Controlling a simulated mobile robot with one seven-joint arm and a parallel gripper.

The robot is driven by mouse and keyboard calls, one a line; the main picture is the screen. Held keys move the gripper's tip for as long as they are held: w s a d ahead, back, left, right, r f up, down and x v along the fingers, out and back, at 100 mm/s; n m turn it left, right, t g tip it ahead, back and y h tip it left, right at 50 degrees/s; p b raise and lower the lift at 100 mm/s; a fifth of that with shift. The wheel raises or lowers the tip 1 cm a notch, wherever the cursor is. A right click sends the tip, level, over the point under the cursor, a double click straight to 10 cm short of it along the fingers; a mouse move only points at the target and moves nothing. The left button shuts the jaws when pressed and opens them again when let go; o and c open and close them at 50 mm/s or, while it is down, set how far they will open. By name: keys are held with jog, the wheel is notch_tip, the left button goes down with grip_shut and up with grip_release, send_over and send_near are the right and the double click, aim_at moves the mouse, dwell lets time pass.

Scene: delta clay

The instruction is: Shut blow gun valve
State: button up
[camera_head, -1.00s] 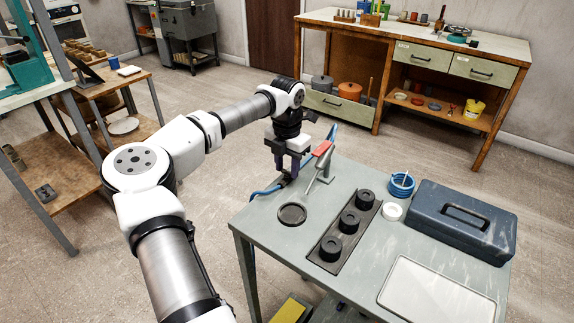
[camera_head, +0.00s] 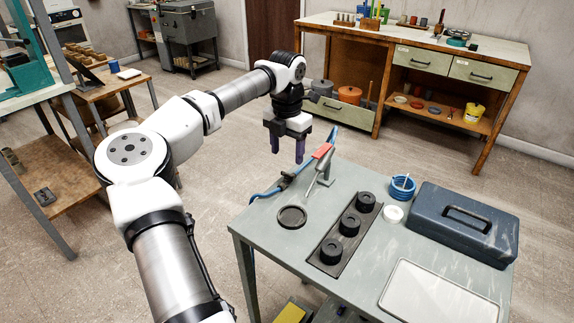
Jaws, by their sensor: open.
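The blow gun (camera_head: 321,168), grey with a red part, stands near the back left edge of the grey-green table (camera_head: 262,214). A blue hose (camera_head: 266,194) runs beside it along that edge. A small dark-and-blue fitting on the hose, which looks like the valve (camera_head: 286,182), lies left of the gun. Its handle is too small to tell its angle. My gripper (camera_head: 287,157) points down, its two dark purple fingers apart and empty. It hangs above the valve, with a visible gap between them.
A wooden workbench (camera_head: 415,32) stands behind.

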notch_tip(320, 180, up, 8)
dwell(0.5)
